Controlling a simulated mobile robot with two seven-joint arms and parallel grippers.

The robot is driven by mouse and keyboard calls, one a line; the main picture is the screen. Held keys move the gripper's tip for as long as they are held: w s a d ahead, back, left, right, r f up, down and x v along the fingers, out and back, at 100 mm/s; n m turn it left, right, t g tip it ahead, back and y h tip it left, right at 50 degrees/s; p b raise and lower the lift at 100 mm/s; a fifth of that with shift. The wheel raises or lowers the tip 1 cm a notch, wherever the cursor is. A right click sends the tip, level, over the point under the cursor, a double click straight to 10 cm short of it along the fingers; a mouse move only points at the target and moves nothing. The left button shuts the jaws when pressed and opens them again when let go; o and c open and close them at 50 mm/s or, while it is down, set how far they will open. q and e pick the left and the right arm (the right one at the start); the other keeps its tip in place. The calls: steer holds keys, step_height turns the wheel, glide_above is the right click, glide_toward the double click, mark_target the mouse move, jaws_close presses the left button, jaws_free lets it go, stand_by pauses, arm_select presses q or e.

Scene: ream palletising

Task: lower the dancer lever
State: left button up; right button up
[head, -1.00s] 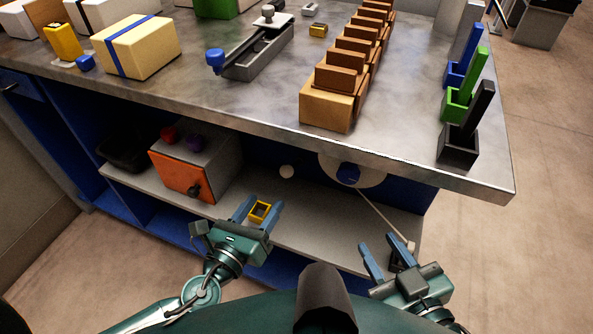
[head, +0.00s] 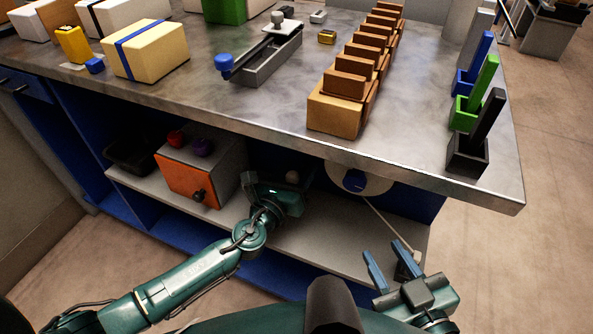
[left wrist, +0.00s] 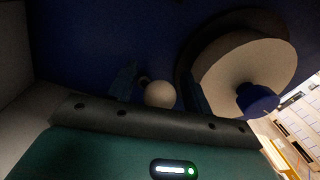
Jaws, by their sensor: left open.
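A pale ball knob (head: 292,177), which looks like the end of the dancer lever, shows under the worktop; its arm cannot be made out. My left gripper (head: 284,188) reaches in over the lower shelf right at the knob, its fingers mostly hidden in the head view. In the left wrist view the knob (left wrist: 160,94) lies between the two spread fingers of the open left gripper (left wrist: 161,88); contact cannot be told. A white reel with a blue hub (head: 354,181) is to the right of the knob. My right gripper (head: 385,250) is open and empty, low in front of the shelf.
An orange-fronted box (head: 190,181) stands on the shelf (head: 320,246) left of my left gripper. A thin pale line (head: 390,228) runs from the reel down right. The worktop edge (head: 420,177) overhangs the shelf; a black tray (head: 135,155) sits far left.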

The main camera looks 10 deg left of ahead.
arm_select(q)
jaws_close()
stand_by(0.5)
